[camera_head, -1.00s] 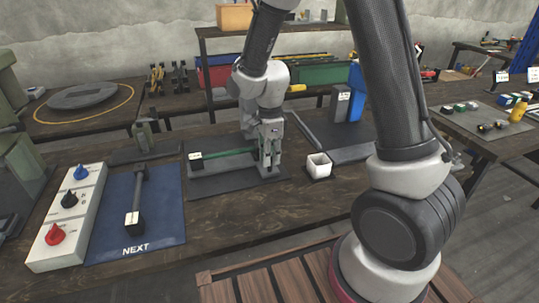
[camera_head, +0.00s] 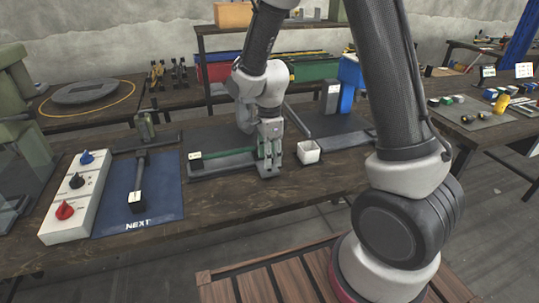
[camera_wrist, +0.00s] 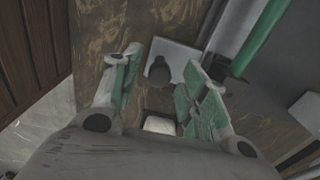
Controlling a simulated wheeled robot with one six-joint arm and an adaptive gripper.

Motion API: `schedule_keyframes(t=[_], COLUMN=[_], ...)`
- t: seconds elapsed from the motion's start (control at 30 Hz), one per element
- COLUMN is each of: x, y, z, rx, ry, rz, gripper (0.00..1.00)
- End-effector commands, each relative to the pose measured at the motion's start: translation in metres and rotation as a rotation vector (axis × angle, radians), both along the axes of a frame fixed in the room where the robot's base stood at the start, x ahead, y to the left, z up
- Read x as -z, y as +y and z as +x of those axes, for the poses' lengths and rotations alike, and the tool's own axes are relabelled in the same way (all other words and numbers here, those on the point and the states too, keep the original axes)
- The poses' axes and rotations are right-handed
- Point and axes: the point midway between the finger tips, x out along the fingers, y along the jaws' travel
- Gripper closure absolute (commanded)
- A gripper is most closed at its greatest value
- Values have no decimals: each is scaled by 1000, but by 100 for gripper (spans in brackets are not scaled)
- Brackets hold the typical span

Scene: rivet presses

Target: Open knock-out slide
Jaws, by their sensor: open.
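A green rod (camera_head: 230,154) with a black end block lies along a dark grey plate (camera_head: 222,170) on the bench. I cannot tell for certain whether this is the knock-out slide. My gripper (camera_head: 270,158) hangs at the right end of the rod, pointing down, and hides that end. In the wrist view my gripper (camera_wrist: 160,68) is open with green-padded fingers. A dark round knob (camera_wrist: 158,72) on a grey plate shows between the fingers, with a gap on both sides. The green rod (camera_wrist: 262,35) runs past at the upper right of the wrist view.
A blue NEXT mat (camera_head: 165,195) with a dark bar and a white panel with three knobs (camera_head: 78,200) are to the left. A grey and blue press (camera_head: 347,90) stands behind right.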

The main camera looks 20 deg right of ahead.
Motion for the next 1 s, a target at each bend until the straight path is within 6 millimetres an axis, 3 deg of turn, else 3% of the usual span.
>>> schedule_keyframes(t=[0.23,0.7,1.0], x=[-8,-102,-120], y=[0,0,0], z=[1,1,0], rx=[0,0,0], ry=[-3,-4,0], rz=[1,1,0], gripper=[56,56,56])
